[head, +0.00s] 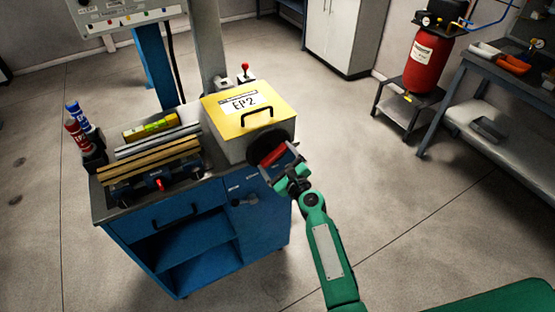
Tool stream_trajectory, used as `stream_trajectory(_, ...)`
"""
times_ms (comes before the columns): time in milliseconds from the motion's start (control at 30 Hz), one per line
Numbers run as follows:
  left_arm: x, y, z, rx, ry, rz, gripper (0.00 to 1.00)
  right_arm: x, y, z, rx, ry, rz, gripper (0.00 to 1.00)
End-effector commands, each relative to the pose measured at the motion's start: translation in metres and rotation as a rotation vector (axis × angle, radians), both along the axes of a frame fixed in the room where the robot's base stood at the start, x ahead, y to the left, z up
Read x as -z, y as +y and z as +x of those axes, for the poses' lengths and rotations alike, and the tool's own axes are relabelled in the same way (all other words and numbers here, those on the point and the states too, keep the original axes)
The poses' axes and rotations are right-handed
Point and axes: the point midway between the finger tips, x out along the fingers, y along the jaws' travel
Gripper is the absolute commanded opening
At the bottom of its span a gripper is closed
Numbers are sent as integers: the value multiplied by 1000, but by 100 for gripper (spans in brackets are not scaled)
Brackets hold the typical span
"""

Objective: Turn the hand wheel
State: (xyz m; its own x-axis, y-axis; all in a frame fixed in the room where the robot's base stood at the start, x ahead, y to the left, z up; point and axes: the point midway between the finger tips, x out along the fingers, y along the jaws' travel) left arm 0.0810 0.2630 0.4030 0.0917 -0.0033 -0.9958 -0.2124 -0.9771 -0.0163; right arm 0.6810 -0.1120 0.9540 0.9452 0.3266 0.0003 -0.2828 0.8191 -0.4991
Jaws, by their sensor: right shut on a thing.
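The hand wheel (262,139) is a dark round disc on the front right side of a grey box with a yellow lid (240,110) marked EP2. My right gripper (276,160) reaches up from the lower right and is shut on the wheel's near edge. A red part shows between the gripper and the dark disc. The gripper covers the lower right of the wheel, so the exact grip is hidden. My left gripper is not in view.
The box stands on a blue cabinet (262,215) with open shelves. Left of it lie wooden strips (150,158), a yellow level (148,129) and spray cans (77,135). A red tank (430,60) and a workbench (460,90) stand at right. The floor between is clear.

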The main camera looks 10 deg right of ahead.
Motion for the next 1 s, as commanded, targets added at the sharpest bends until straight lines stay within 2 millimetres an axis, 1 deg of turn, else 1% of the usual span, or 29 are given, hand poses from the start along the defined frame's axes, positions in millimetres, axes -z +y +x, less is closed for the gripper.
stream_trajectory(100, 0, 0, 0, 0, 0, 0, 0, 1, 0, 0, -1, 2, 0, 50)
stream_trajectory(133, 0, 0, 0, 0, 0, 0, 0, 1, 0, 0, -1, 2, 0, 95)
stream_trajectory(167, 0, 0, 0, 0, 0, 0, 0, 1, 0, 0, -1, 2, 0, 100)
stream_trajectory(433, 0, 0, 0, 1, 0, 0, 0, 1, 0, -2, 0, 1, -1, 100)
stream_trajectory(567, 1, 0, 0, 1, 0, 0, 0, 2, -4, -12, 0, 1, 0, 100)
stream_trajectory(667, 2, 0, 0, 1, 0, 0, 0, 2, -9, -27, 0, 2, -2, 100)
stream_trajectory(1000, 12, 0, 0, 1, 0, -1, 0, 4, -31, -91, 0, 3, -1, 100)
